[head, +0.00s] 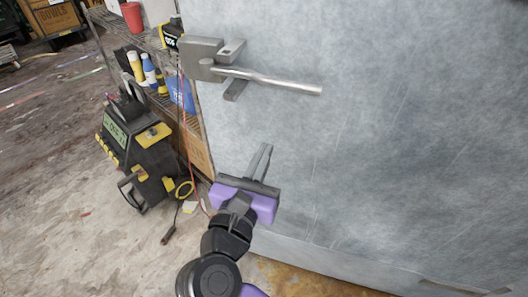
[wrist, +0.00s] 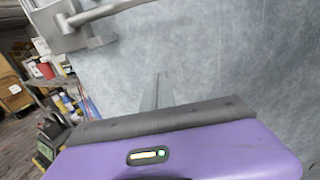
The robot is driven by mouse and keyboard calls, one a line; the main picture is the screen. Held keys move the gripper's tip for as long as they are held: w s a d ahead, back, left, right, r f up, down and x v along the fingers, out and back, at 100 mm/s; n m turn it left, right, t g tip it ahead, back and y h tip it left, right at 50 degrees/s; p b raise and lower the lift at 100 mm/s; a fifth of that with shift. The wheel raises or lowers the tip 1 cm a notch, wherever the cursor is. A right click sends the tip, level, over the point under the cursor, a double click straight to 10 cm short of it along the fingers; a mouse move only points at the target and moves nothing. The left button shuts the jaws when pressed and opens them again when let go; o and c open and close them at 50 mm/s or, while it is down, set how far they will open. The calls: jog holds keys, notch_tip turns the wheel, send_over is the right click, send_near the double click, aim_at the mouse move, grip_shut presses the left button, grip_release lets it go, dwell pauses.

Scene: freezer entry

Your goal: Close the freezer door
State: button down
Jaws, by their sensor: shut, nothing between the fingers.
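The freezer door (head: 400,130) is a large pale grey, scuffed panel that fills the right of the head view and most of the wrist view (wrist: 220,60). A metal latch handle with a long bar (head: 270,80) sits near its upper left edge, and it also shows at the top left of the wrist view (wrist: 80,20). My gripper (head: 266,150), purple and dark grey, is shut and empty below the handle, with its fingertips (wrist: 162,78) pointing at the door panel. I cannot tell whether the fingertips touch it, or how far the door stands open.
A black and yellow machine (head: 140,145) with a cable stands on the floor at left. Behind it a shelf (head: 115,30) holds bottles, a red cup (head: 132,16) and a blue container (head: 182,94). The concrete floor (head: 50,180) at left is mostly clear.

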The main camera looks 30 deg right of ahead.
aim_at(282, 113)
jog(key=p+x, duration=0.1)
jog(key=x, duration=1)
